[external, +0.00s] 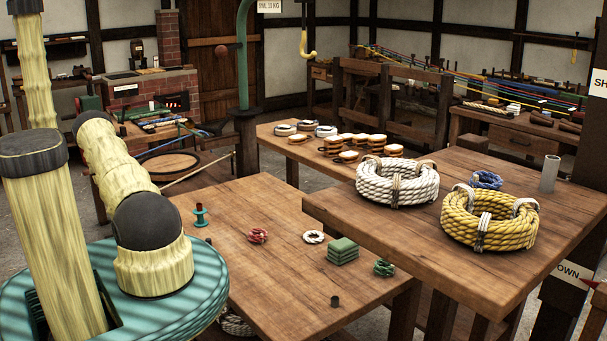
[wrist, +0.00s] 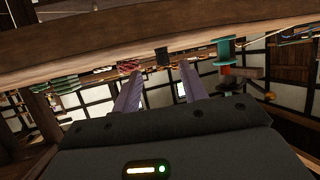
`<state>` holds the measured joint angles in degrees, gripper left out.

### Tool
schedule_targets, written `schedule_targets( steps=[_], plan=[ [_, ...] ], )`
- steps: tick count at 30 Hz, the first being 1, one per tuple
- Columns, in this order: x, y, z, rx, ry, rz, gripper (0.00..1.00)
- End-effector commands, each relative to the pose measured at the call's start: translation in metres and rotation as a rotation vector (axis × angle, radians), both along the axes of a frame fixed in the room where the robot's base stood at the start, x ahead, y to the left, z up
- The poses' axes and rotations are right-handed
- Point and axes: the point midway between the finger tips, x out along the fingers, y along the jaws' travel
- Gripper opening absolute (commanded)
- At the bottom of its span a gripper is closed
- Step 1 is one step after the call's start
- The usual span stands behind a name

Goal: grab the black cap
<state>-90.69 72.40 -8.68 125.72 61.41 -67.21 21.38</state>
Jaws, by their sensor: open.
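A small black cap (wrist: 161,54) shows in the wrist view at the table edge, between a red coil and a teal spool. It lies ahead of my gripper (wrist: 160,71), in line with the gap between the fingers and apart from them. My gripper is open and empty. In the external view two small dark pieces stand on the near table: one (external: 208,240) beside the spool, and a short dark cylinder (external: 335,301) near the front edge. The first fits the wrist view better by its neighbours. My gripper is not visible in the external view.
The near table (external: 270,290) also holds a teal spool (external: 200,215), a red coil (external: 257,235), a white ring (external: 313,238), a green stack (external: 342,251) and a green coil (external: 383,267). A higher table with big rope coils (external: 490,220) stands at right.

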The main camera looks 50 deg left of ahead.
Motion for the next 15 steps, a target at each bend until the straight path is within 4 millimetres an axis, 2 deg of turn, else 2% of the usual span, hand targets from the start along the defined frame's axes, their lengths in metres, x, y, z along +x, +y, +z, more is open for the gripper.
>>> schedule_targets(
  steps=[9, 15],
  plan=[
    [0.037, 0.015, -0.015, 0.0, -0.001, -0.002, 0.43],
    [0.04, 0.017, -0.018, 0.0, 0.0, -0.001, 0.43]
  ],
)
